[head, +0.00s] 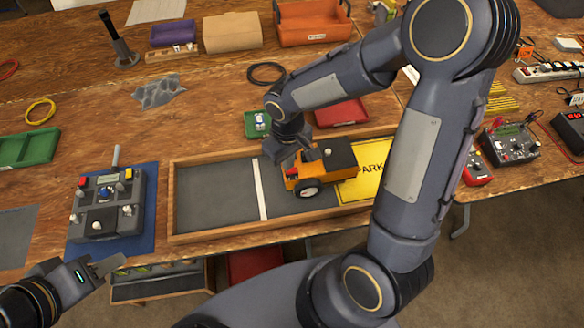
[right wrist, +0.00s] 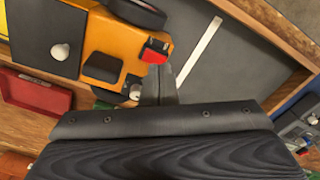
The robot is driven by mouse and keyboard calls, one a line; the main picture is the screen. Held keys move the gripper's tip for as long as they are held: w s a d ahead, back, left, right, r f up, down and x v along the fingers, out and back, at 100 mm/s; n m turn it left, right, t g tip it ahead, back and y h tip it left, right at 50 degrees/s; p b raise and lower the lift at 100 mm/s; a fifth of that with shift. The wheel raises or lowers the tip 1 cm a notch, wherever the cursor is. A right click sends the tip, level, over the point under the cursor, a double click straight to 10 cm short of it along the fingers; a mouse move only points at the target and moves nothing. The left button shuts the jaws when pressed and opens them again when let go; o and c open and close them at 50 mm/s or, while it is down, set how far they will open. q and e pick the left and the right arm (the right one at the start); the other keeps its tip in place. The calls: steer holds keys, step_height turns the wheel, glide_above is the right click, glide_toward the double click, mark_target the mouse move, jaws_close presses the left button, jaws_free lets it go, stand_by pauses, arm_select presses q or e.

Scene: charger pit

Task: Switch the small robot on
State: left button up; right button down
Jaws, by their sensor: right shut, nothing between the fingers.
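The small robot (head: 318,165) is an orange body with a black top panel, a white knob and black wheels. It stands in the wooden-framed tray (head: 215,236), partly on the yellow parking sign (head: 372,182). A red rocker switch (right wrist: 155,51) on its end shows in the right wrist view. My right gripper (head: 287,165) is at that end of the small robot; its shut, empty fingertips (right wrist: 161,72) are right beside the red switch. I cannot tell whether they touch it. My left gripper (head: 112,265) is in front of the table, below the grey control box, its opening unclear.
The grey control box (head: 104,224) with knobs and a lever sits on a blue mat (head: 148,204) left of the tray. Green trays (head: 28,149), a red tray (head: 343,113) and a grey cloth (head: 158,93) lie around. The tray's left half is bare except for a white line.

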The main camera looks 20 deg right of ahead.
steer(key=shift+f+b, duration=0.9)
steer(key=shift+f, duration=0.05)
stand_by(0.4)
steer(key=shift+r, duration=0.15)
steer(key=shift+r+p, duration=2.75)
steer(key=shift+r, duration=0.65)
steer(key=s+d+r+m+t+y, duration=0.2)
steer(key=s+r+m+t, duration=0.3)
steer(key=s+r, duration=0.7)
steer(key=s+y, duration=0.1)
steer(key=s, duration=0.2)
steer(key=shift+s+d+r+t+y, duration=0.2)
steer(key=shift+r+t+y, duration=0.1)
steer(key=shift+r+y, duration=0.1)
